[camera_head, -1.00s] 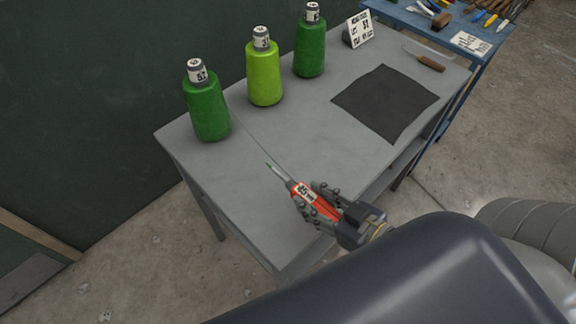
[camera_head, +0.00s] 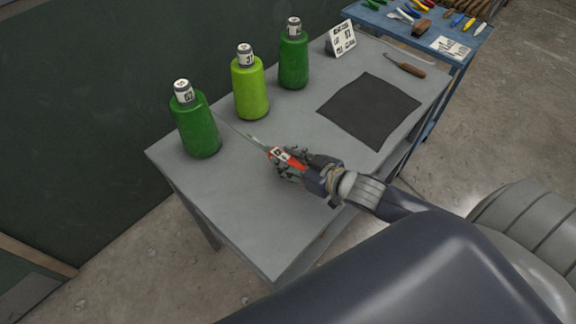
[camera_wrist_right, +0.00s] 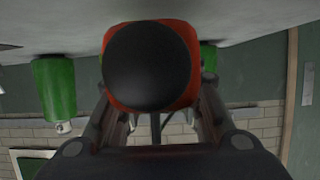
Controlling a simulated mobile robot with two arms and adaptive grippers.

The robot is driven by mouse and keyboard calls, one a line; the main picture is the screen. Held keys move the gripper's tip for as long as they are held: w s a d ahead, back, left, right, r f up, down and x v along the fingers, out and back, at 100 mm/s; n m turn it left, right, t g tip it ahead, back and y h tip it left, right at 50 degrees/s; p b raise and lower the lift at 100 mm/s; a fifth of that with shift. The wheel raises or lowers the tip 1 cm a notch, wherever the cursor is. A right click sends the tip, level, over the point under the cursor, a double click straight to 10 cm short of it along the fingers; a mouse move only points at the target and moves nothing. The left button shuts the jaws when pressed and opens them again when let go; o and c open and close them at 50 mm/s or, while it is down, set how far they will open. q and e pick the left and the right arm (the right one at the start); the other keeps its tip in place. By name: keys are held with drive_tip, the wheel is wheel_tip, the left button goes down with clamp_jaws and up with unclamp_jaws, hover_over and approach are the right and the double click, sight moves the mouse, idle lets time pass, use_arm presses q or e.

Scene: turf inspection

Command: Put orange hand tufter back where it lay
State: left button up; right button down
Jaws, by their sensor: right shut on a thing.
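The orange hand tufter (camera_head: 297,164) has an orange-red handle with a white label and a thin metal shaft with green at its tip. My right gripper (camera_head: 290,168) is shut on its handle and holds it over the grey table, tip towards the bottles. Whether it touches the table I cannot tell. In the right wrist view the handle's dark round end (camera_wrist_right: 148,68) fills the space between the fingers. My left gripper is not in view.
The grey table (camera_head: 225,215) carries several green bottles, including a light green one (camera_head: 250,88), along its far side. A dark cloth (camera_head: 370,108), a brown-handled tool (camera_head: 408,66) and a label stand (camera_head: 341,39) lie further right. A blue table (camera_head: 385,22) with tools stands beyond.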

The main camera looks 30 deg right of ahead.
drive_tip(key=shift+f+p, duration=0.35)
drive_tip(key=shift+f, duration=1.35)
drive_tip(key=shift+f, duration=0.15)
drive_tip(key=c, duration=1.1)
unclamp_jaws()
drive_tip(key=shift+s+d+r, duration=0.15)
drive_tip(key=shift+s+r, duration=0.05)
drive_tip(key=shift+s, duration=0.4)
drive_tip(key=b+v, duration=0.1)
drive_tip(key=v, duration=1)
